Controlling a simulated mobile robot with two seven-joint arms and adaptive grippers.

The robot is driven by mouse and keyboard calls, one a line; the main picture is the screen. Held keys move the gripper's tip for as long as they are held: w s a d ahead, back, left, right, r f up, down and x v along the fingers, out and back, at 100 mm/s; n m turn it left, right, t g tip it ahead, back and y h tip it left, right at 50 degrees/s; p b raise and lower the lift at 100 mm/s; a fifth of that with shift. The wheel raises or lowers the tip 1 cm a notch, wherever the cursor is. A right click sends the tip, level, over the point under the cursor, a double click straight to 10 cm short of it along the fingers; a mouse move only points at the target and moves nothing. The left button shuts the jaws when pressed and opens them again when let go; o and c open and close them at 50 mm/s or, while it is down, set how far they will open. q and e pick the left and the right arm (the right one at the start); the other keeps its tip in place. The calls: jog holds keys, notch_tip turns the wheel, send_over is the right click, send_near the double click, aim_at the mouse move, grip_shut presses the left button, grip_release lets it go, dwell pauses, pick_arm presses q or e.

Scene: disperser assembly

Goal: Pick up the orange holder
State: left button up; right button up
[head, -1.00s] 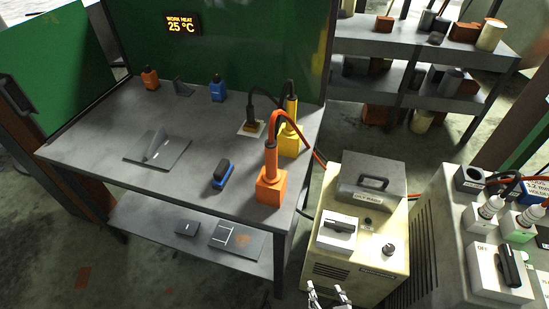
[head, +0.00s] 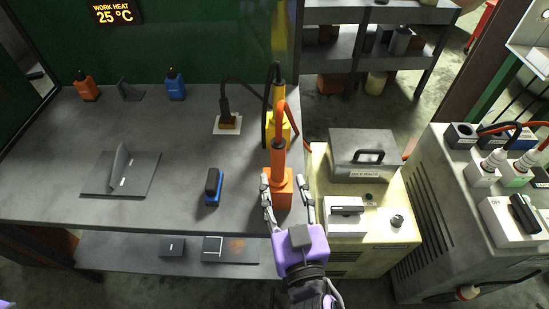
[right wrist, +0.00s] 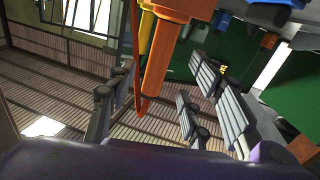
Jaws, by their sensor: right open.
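The orange holder (head: 284,197) is a block near the right front edge of the workbench, with an orange torch (head: 279,155) standing upright in it and a cable at its top. My right gripper (head: 285,184), with its purple body, is at the front of the holder. Its fingers are open, one to each side of the block in the head view; I cannot tell whether they touch it. In the right wrist view the orange holder (right wrist: 187,8) is at the top edge, and the torch (right wrist: 160,65) shows between the spread fingers.
A yellow holder (head: 289,128) with a yellow torch stands close behind. A blue-and-black tool (head: 213,187) lies to the left on the workbench (head: 170,208). A cream machine (head: 375,232) stands just right of the bench. The bench's front middle is mostly clear.

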aim_at(280, 163)
jog(key=shift+w+a+r+m, duration=0.15)
jog(key=shift+r+m, duration=0.15)
jog(key=shift+r, duration=0.2)
jog(key=shift+w+r, duration=0.1)
jog(key=shift+w, duration=0.25)
jog(key=w, duration=0.2)
jog(key=w+p, duration=0.1)
jog(key=w, duration=0.1)
jog(key=w+a+p, duration=0.1)
jog(key=w, duration=0.1)
jog(key=shift+w+r, duration=0.1)
jog(key=shift+r, duration=0.1)
jog(key=shift+w+f, duration=0.15)
jog(key=shift+w, duration=0.1)
pick_arm(q)
jog(key=shift+w+r, duration=0.2)
jog(key=shift+r, duration=0.45)
jog(key=shift+w+r, duration=0.2)
jog(key=shift+r, duration=0.4)
pick_arm(e)
jog(key=shift+c, duration=0.3)
pick_arm(q)
jog(key=shift+w+r, duration=0.1)
pick_arm(e)
grip_shut()
